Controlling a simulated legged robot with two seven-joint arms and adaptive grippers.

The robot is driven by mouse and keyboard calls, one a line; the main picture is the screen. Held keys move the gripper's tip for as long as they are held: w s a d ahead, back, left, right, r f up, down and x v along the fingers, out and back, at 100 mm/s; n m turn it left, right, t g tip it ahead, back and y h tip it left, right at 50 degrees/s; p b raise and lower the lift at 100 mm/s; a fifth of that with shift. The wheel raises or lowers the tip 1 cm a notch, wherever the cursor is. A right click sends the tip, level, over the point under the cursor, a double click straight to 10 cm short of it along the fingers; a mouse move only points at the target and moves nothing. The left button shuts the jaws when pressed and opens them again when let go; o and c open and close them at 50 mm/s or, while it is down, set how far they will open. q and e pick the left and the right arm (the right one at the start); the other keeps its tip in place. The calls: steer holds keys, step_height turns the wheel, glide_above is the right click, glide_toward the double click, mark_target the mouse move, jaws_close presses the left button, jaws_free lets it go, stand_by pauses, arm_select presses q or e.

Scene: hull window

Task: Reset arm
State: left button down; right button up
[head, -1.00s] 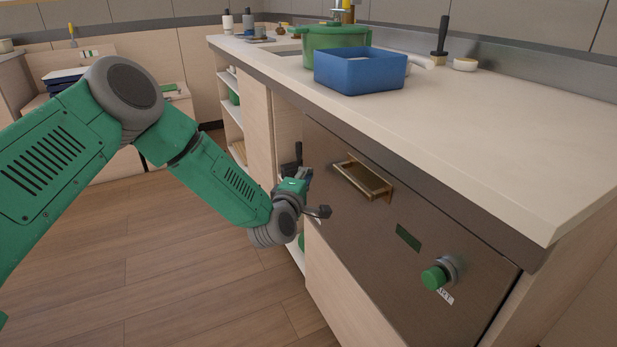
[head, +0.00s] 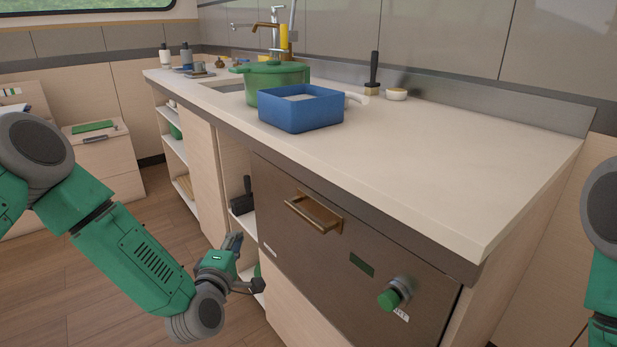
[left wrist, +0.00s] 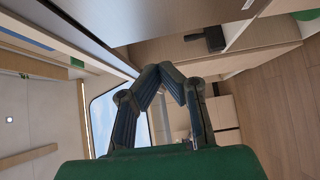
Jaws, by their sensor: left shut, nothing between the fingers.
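My left arm comes in from the left in the head view, bent at the elbow. Its gripper (head: 235,241) is low in front of the open shelves, left of the dark appliance front (head: 330,270). The gripper is empty and apart from the bronze handle (head: 314,213). In the left wrist view its two dark blue fingers (left wrist: 160,72) meet at the tips, shut on nothing. Part of my right arm shows at the right edge of the head view. Its gripper is out of view.
The counter (head: 430,160) holds a blue bin (head: 300,112), a green pot (head: 270,75) and a dark-handled brush (head: 374,72). Open wood floor (head: 70,285) lies at the left.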

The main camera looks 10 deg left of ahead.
arm_select(q)
steer(key=s+d+f+m+g+h+p, duration=0.2)
steer(key=s+d+f+m+g+p, duration=0.25)
steer(key=s, duration=0.45)
steer(key=s+d+f+m+g+h+p, duration=0.25)
steer(key=s+f+m+g, duration=0.3)
steer(key=s+m, duration=0.35)
steer(key=s+a+m+g+y+p, duration=0.1)
steer(key=s+a+m+g, duration=0.2)
steer(key=s, duration=0.7)
steer(key=s+a+m+g+y+p, duration=0.2)
steer(key=s+a+m+g, duration=0.1)
steer(key=s, duration=0.8)
steer(key=shift+a+g, duration=0.5)
steer(key=shift+g, duration=0.2)
steer(key=shift+d+y, duration=0.1)
steer(key=shift+y, duration=0.15)
steer(key=shift+w, duration=0.15)
